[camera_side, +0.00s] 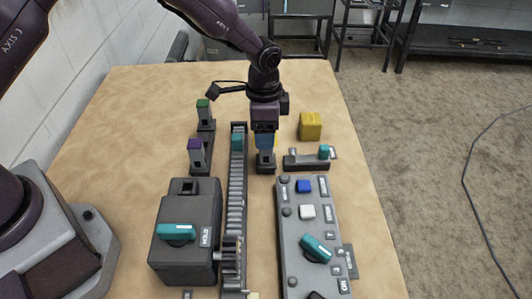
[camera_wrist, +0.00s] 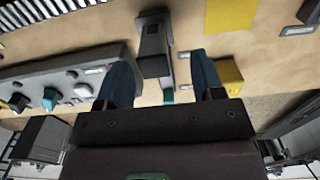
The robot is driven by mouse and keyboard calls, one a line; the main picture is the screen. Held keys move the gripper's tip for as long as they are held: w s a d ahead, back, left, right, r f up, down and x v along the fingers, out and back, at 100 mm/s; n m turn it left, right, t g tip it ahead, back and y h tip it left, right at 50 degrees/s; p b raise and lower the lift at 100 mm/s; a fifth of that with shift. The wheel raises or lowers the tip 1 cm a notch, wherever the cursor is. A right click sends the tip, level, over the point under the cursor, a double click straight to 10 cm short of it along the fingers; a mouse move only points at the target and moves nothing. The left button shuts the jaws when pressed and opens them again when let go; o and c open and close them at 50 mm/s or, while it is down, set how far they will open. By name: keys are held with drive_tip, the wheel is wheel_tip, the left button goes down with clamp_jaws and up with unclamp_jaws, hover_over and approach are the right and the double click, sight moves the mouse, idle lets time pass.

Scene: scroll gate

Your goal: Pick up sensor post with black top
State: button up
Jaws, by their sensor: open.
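The sensor post with the black top (camera_side: 265,161) stands on the table directly below my gripper (camera_side: 265,143), in the side view. Its upper part is mostly hidden behind the blue fingers there. In the wrist view the grey post (camera_wrist: 154,50) shows between the two spread fingers of my gripper (camera_wrist: 158,66), with space on both sides. My gripper is open and holds nothing. Two other posts, one with a green top (camera_side: 202,104) and one with a purple top (camera_side: 195,145), stand to the left in the side view.
A toothed rail (camera_side: 237,185) runs left of the post. A yellow block (camera_side: 310,126) and a small lever unit (camera_side: 307,161) are to its right. A button panel (camera_side: 308,240) and a grey box with a teal handle (camera_side: 185,240) lie nearer the camera.

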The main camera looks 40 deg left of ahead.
sight(266, 154)
drive_tip(key=f, duration=0.5)
drive_tip(key=shift+s+d, duration=0.1)
drive_tip(key=shift+d, duration=0.3)
drive_tip(key=c, duration=1.1)
drive_tip(key=shift+r, duration=0.1)
